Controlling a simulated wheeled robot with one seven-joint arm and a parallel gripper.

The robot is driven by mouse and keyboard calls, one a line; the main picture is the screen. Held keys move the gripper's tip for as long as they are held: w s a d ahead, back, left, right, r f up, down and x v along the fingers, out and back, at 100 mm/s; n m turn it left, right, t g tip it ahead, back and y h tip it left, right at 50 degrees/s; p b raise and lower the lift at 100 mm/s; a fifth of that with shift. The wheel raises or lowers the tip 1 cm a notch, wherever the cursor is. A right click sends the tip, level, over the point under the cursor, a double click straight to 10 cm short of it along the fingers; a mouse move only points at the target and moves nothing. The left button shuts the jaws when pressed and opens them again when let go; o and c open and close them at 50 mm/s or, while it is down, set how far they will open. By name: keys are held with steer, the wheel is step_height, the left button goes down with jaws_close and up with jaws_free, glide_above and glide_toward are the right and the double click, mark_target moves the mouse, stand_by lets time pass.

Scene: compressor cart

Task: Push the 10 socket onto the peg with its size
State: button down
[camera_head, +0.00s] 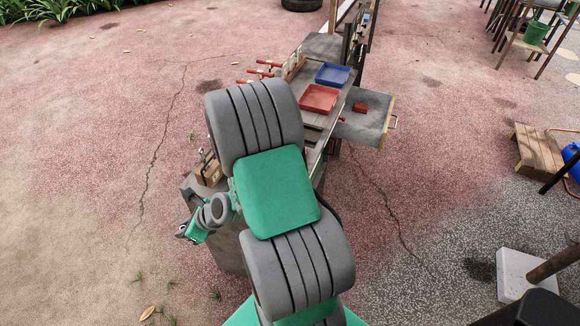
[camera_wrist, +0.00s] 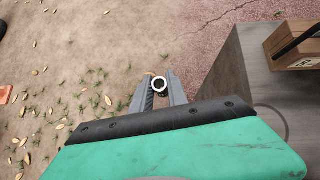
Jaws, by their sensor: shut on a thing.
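In the head view my gripper (camera_head: 184,233) is small at the cart's near left side, and the socket cannot be made out there. A wooden block (camera_wrist: 297,58) with a dark bar and a marking too small to read sits on the cart top at the right. That block also shows in the head view (camera_head: 207,172), partly behind my arm.
The grey cart (camera_wrist: 240,75) stands right of my gripper, its edge close by. Farther along it are a red tray (camera_head: 319,98), a blue tray (camera_head: 333,74), red-handled tools (camera_head: 262,70) and an open drawer (camera_head: 365,125).

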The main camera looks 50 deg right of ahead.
steer(key=s+d+r, duration=0.2)
steer(key=d, duration=0.7)
steer(key=s+d+r+m+h+p, duration=0.1)
steer(key=s+d+r, duration=0.2)
steer(key=d, duration=0.6)
steer(key=s+d+r+m+p, duration=0.1)
steer(key=s+d+r, duration=0.2)
steer(key=d, duration=0.6)
steer(key=shift+s+d+t, duration=0.2)
steer(key=shift+d+t, duration=0.15)
steer(key=shift+t, duration=0.05)
steer(key=shift+s+r+p, duration=0.15)
steer(key=shift+r+p, duration=0.15)
steer(key=shift+p, duration=0.35)
step_height(320, 180, down, 6)
steer(key=b, duration=0.3)
steer(key=shift+f, duration=0.1)
steer(key=shift+p, duration=1.15)
steer(key=shift+f+b, duration=0.8)
steer(key=shift+f, duration=0.85)
